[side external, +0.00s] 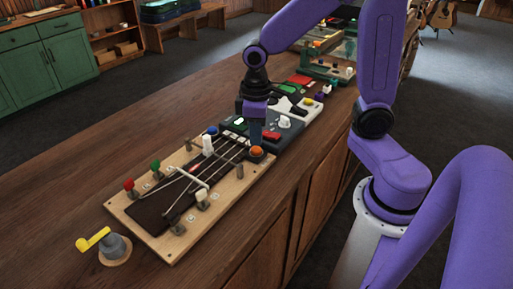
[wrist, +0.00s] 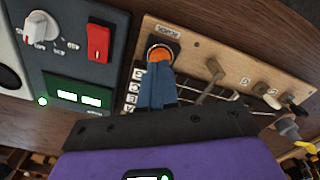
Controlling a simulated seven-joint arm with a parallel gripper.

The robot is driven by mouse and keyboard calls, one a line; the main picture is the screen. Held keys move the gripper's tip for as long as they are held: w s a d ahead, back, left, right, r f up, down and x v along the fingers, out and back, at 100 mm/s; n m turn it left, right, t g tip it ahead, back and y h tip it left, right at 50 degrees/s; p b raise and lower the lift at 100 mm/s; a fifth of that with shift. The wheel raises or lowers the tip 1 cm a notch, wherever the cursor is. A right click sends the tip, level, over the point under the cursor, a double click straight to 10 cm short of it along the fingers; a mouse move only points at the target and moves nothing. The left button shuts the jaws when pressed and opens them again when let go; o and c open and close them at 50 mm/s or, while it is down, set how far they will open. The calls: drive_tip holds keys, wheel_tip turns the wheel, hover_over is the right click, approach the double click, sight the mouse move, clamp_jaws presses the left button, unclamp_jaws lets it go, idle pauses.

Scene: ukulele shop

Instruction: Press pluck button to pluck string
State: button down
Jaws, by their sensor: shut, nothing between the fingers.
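The orange pluck button (side external: 256,151) sits in a black collar at the near right corner of a wooden string board (side external: 222,209). It also shows in the wrist view (wrist: 160,54), beside a small label (wrist: 167,31) that is too blurred to read surely. My gripper (side external: 256,143) points down, its tips right at the button. In the wrist view the blue-grey fingers (wrist: 158,80) are together with nothing between them, and their tips overlap the button's lower edge. I cannot tell whether they touch it or how far it is pressed. Strings (side external: 232,146) run along the black fretboard.
The board also carries a blue button (side external: 212,130), red (side external: 129,184) and green (side external: 155,163) knobs and a white lever (side external: 208,144). A grey control box with a red switch (wrist: 98,43) adjoins it. A yellow-handled crank (side external: 94,239) stands left. The bench's left side is clear.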

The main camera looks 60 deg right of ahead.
sight(256, 148)
drive_tip(key=shift+f, duration=1.1)
idle(0.3)
drive_tip(key=shift+r, duration=3.8)
drive_tip(key=s+f+n, duration=0.1)
drive_tip(key=s+n, duration=0.2)
drive_tip(key=s, duration=0.5)
drive_tip(key=s+a+f+n, duration=0.1)
drive_tip(key=s+n, duration=0.2)
drive_tip(key=s, duration=0.6)
drive_tip(key=shift+a+f+n, duration=0.15)
drive_tip(key=shift+f+n, duration=0.15)
drive_tip(key=shift+f, duration=0.05)
